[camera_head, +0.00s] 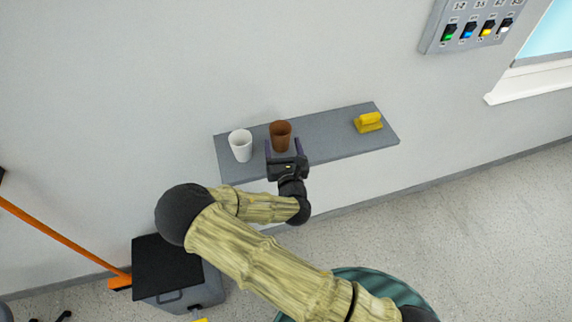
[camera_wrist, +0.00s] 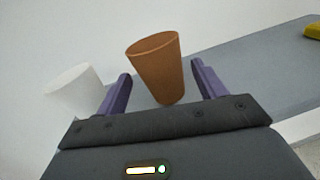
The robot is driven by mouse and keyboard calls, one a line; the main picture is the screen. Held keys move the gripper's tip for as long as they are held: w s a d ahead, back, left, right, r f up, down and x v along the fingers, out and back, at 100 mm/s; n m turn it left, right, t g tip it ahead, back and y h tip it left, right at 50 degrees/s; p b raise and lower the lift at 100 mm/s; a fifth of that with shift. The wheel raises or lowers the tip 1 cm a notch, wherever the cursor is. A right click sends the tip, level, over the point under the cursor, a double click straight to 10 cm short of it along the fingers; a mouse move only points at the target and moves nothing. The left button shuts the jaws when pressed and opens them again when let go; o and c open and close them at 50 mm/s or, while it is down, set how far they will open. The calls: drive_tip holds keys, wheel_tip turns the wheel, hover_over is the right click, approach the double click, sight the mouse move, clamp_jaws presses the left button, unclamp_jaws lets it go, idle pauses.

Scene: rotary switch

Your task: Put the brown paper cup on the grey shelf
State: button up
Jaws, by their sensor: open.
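The brown paper cup (camera_head: 280,134) stands upright on the grey shelf (camera_head: 333,132), left of the shelf's middle. In the wrist view the cup (camera_wrist: 158,68) shows just beyond and between the two purple fingers of my gripper (camera_wrist: 160,88). My gripper (camera_head: 285,148) is open in front of the cup, with the fingers pointing toward it. I cannot tell whether either finger touches the cup. The cup's lower part is partly hidden by my gripper in the head view.
A white cup (camera_head: 240,145) stands close to the left of the brown cup. A yellow object (camera_head: 369,122) lies at the shelf's right end. A grey switch panel (camera_head: 472,27) hangs on the wall at upper right. The shelf between brown cup and yellow object is clear.

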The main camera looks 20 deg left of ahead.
drive_tip(key=b+v, duration=0.1)
drive_tip(key=v, duration=0.5)
drive_tip(key=shift+b, duration=0.35)
idle(0.3)
drive_tip(key=w+d+f+m+g+h, duration=0.1)
drive_tip(key=d+f+m+g+h, duration=0.2)
drive_tip(key=d+m, duration=0.6)
drive_tip(key=w+d+f+m+g+h, duration=0.15)
drive_tip(key=d+m+g+h, duration=0.4)
drive_tip(key=m, duration=0.65)
drive_tip(key=s+d+r+m+g+y, duration=0.1)
drive_tip(key=s+d+r+m+g, duration=0.4)
drive_tip(key=s+d+r+m, duration=0.8)
drive_tip(key=d+r+m, duration=0.1)
drive_tip(key=m, duration=0.4)
drive_tip(key=shift+r+m, duration=0.3)
drive_tip(key=shift+m, duration=0.1)
